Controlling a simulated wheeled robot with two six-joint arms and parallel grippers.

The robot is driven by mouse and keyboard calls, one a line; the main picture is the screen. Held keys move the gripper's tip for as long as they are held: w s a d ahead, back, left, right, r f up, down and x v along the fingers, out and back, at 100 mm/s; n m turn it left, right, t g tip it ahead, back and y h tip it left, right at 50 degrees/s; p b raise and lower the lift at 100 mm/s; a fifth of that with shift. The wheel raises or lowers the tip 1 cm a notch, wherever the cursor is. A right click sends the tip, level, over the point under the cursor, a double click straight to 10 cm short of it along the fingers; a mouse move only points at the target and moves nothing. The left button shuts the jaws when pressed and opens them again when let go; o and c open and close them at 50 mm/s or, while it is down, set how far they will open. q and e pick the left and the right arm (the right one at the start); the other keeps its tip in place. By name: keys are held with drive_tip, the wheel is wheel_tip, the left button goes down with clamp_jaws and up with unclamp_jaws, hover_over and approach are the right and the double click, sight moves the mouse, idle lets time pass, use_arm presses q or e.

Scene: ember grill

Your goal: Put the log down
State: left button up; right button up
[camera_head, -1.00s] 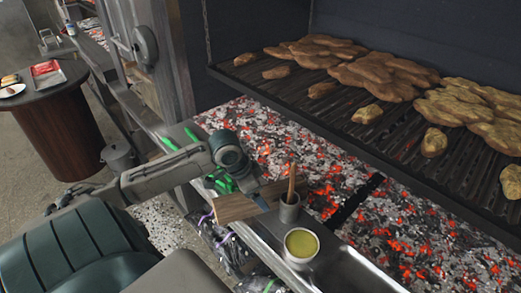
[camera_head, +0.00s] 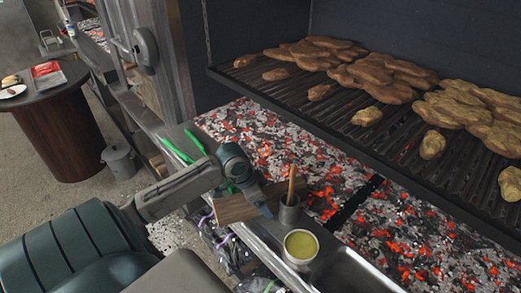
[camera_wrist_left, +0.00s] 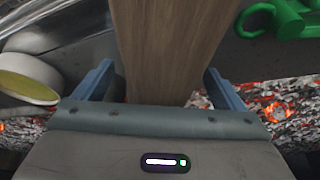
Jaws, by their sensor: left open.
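The log (camera_head: 237,208), a brown wooden block, lies on the metal ledge (camera_head: 262,240) along the front of the grill, beside a small grey cup. My left gripper (camera_head: 254,191) is over it, and my wrist hides part of its middle. In the left wrist view the log (camera_wrist_left: 172,40) runs between the two blue fingers of my left gripper (camera_wrist_left: 159,68). The jaws are open, with a gap showing on each side of the log. My right gripper is not in view.
The grey cup (camera_head: 289,211) with a wooden handle in it and a bowl of yellow liquid (camera_head: 300,245) stand close to the log. Glowing coals (camera_head: 285,150) lie just behind the ledge. A grate (camera_head: 350,105) holds several pieces of food. Green-handled tools (camera_head: 180,150) lie to the left.

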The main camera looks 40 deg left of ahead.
use_arm(q)
drive_tip(key=shift+f, duration=0.1)
idle(0.3)
drive_tip(key=c, duration=1.8)
